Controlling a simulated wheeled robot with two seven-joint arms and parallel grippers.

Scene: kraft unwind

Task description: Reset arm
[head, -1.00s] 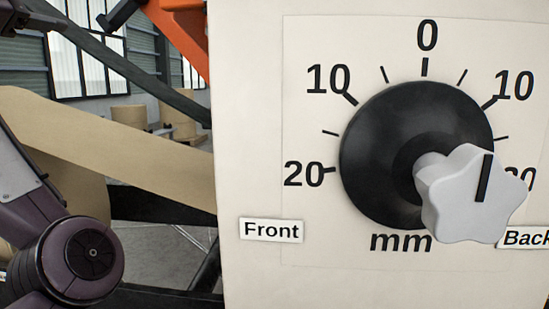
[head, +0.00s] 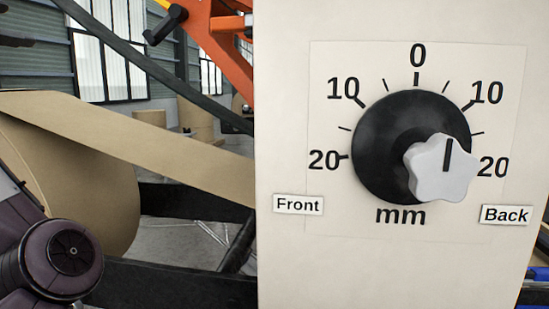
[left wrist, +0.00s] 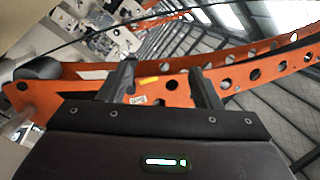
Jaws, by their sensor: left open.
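My left gripper (left wrist: 163,84) is open in the left wrist view, its two dark fingers apart. No object shows held between them; an orange perforated beam (left wrist: 250,75) lies behind. In the head view a purple-grey part of my left arm (head: 62,262) shows at the lower left, and its fingers cannot be seen there. My right gripper is in neither view.
A pale panel (head: 290,270) stands at the right, with a black dial (head: 390,130) and a light grey star knob (head: 440,180). A kraft roll (head: 110,200) with its web (head: 150,140) is at the left. An orange frame (head: 225,45) rises behind.

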